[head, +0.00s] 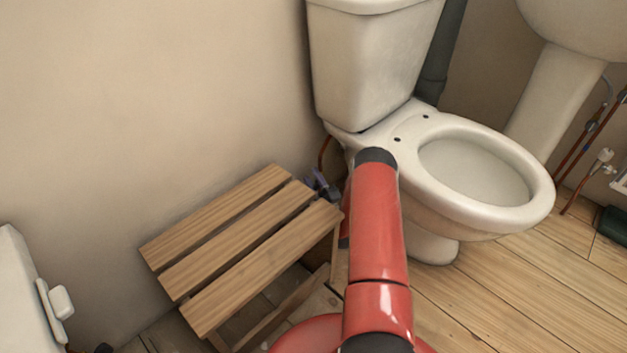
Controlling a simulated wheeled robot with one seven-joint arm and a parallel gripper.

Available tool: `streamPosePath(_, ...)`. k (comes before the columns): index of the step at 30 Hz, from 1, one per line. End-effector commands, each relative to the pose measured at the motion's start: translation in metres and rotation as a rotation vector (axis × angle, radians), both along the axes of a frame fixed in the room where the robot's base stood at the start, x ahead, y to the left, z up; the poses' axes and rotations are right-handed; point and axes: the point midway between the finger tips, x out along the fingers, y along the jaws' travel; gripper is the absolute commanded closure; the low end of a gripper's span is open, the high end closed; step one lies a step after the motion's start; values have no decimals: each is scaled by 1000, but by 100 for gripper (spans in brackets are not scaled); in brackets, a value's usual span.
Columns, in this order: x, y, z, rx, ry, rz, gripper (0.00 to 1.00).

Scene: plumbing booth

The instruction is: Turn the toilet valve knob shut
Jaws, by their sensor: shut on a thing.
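The white toilet (440,195) stands against the wall right of centre, with its tank above. A thin copper pipe (324,152) comes down beside the tank's lower left corner, by the wall. My gripper (318,184) shows only as a small blue-grey shape at the foot of this pipe, between the wooden stool and the toilet, partly behind my red arm. It is shut on the valve knob, which is too small and covered to make out. How far the knob is turned cannot be seen.
A slatted wooden stool (240,245) stands close on the left of my gripper, along the wall. A sink pedestal (555,100) and pipes (590,135) are at the right. A white fixture (25,300) is at the lower left.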

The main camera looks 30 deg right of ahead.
Motion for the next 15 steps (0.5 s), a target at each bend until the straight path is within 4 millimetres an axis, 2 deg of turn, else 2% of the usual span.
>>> streamPosePath(8, 0, 0, 0, 23, -18, 0, 85)
streamPosePath(15, -1, -1, 1, 127, -99, 0, 85)
